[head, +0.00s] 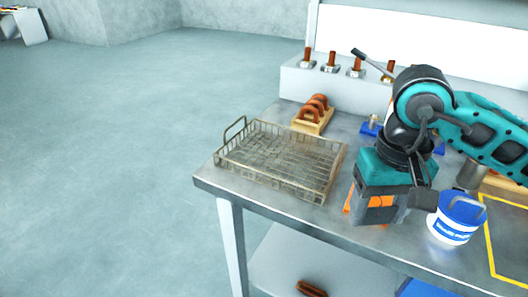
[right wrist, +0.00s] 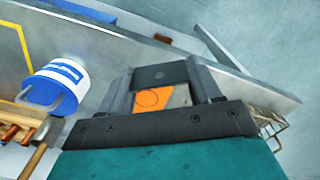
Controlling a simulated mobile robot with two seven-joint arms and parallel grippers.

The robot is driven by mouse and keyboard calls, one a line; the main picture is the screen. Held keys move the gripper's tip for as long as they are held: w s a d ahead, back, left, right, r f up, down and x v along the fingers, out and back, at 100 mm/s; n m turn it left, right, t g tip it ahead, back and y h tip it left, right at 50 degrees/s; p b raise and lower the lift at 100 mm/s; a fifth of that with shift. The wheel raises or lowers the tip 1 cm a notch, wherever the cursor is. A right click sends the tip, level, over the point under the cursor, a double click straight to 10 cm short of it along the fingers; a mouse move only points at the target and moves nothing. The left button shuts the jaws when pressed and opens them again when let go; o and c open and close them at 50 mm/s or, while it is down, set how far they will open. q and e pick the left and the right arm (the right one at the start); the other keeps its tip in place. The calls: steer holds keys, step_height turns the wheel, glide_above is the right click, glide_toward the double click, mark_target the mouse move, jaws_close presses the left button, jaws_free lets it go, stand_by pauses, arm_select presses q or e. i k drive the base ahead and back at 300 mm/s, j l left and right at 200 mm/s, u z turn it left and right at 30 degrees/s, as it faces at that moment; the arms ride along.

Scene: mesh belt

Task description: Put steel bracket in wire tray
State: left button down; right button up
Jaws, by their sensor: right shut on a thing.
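The wire tray (head: 273,158) is a shallow mesh basket with a raised handle, at the left end of the steel bench. Its corner shows at the right edge of the right wrist view (right wrist: 268,125). My right gripper (head: 378,212) points down at the bench's front part, just right of the tray and outside it. In the right wrist view my right gripper (right wrist: 166,98) is shut on a small greyish piece, the steel bracket (right wrist: 181,97), mostly hidden by the fingers. Orange surface shows beside it; I cannot tell what that belongs to. My left gripper is out of view.
A blue-and-white tub (head: 453,222) stands close right of my right gripper. A wooden rack with brown rings (head: 313,116) is behind the tray. A ledge with several upright pegs (head: 356,68) runs along the back. The bench's front edge (head: 290,213) is near.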

mark_target(283, 160)
steer(key=i+j, duration=0.8)
